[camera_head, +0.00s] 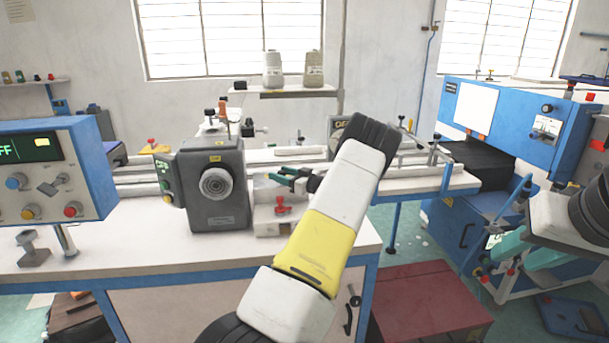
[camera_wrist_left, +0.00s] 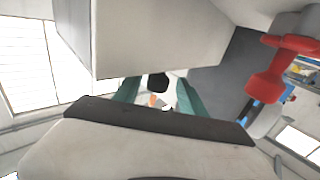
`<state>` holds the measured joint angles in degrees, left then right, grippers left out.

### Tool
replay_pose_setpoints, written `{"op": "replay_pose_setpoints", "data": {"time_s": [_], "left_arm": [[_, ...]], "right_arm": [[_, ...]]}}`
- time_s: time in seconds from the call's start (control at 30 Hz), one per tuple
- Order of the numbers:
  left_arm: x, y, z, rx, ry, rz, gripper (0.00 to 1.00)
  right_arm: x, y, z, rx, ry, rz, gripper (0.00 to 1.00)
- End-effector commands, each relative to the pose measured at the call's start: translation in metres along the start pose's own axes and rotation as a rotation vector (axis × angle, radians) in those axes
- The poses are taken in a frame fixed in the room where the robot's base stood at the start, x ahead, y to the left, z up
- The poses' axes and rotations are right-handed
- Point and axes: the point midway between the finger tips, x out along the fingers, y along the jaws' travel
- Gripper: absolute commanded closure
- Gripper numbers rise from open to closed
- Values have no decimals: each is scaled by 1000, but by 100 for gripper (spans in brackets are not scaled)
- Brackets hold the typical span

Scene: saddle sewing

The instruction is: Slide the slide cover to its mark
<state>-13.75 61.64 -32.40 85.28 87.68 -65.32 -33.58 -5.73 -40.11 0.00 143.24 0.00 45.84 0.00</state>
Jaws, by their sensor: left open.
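My left gripper (camera_head: 284,177) has teal fingers and is just right of the grey headstock with its round dial (camera_head: 216,185). It is above a small pale block with a red clamp knob (camera_head: 281,206). In the left wrist view the fingers (camera_wrist_left: 160,95) stand apart, and I see nothing clearly held between them. A large pale block (camera_wrist_left: 150,40) is close beyond the hand there, and a red knob (camera_wrist_left: 278,72) is to the right. I cannot tell which part is the slide cover, and I see no clear mark. My right gripper (camera_head: 522,252) is at the right edge, its jaws unclear.
A blue control box (camera_head: 82,165) stands on the bench (camera_head: 140,243) at the left. Rails run right from the headstock. A blue machine (camera_head: 515,130) stands at the right, and a red chest (camera_head: 425,305) is on the floor. My left arm hides part of the bench.

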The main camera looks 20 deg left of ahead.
Motion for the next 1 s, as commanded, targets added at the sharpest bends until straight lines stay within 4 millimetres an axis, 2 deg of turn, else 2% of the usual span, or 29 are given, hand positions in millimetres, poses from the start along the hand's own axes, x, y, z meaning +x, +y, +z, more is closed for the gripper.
{"op": "replay_pose_setpoints", "data": {"time_s": [0.17,0.4,0.5,0.67,1.0], "left_arm": [[-21,1,0,0,-1,4,51],[-62,0,0,1,-1,2,51],[-72,0,0,1,-1,2,51],[-78,0,0,0,0,0,51],[-78,0,0,0,0,0,51]], "right_arm": [[0,0,0,0,0,0,64],[0,0,0,0,0,0,64],[0,0,0,0,0,0,64],[0,0,0,0,0,0,64],[0,0,0,0,0,0,64]]}}
